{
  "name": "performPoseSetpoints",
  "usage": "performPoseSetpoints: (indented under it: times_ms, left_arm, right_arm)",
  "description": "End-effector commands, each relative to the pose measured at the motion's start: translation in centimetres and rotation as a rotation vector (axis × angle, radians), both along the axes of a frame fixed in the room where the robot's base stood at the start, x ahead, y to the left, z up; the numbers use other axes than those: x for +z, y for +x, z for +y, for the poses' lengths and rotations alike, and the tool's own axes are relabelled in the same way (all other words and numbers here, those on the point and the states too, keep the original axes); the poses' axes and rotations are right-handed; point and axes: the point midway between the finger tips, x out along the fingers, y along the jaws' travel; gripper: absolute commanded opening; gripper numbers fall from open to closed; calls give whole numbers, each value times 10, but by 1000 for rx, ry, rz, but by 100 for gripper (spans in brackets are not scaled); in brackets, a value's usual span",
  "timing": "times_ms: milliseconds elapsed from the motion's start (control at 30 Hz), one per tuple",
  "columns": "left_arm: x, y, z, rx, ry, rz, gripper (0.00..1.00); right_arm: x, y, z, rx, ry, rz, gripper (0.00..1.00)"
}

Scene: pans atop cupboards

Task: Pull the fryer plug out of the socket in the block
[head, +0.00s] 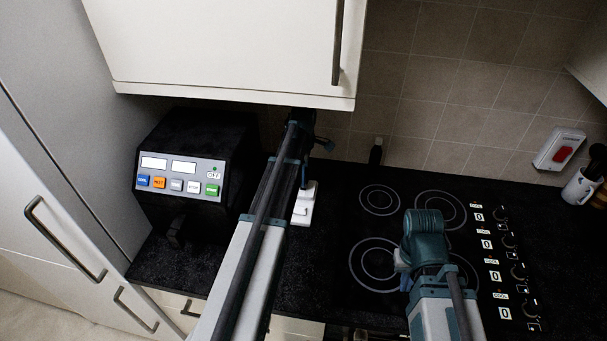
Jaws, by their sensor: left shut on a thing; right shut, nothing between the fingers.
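The black fryer (192,130) stands on the counter at the left, with a grey panel of coloured buttons. The white socket block (303,207) lies on the counter to its right, partly covered by my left arm. My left gripper (304,176) is just above the far end of the block, shut on the fryer plug; the plug itself is mostly hidden by the arm and fingers, so I cannot tell how deep it sits in the socket. My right gripper (404,278) is shut and empty over the hob, apart from the block.
A white wall cupboard (225,45) hangs low over my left arm's far end. The black hob (378,200) with knobs lies to the right. A red wall switch (560,150) and a mug (580,187) are at the far right.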

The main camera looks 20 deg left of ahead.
Motion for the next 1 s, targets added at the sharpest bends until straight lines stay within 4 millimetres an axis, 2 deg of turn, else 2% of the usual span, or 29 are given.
performPoseSetpoints:
  times_ms: [533, 1000]
  left_arm:
    - [2, 0, 0, 0, 0, 0, 0]
    - [31, 0, 0, 0, 0, 0, 0]
  right_arm:
    - [2, 0, 0, 0, 0, 0, 0]
    - [31, 0, 0, 0, 0, 0, 0]
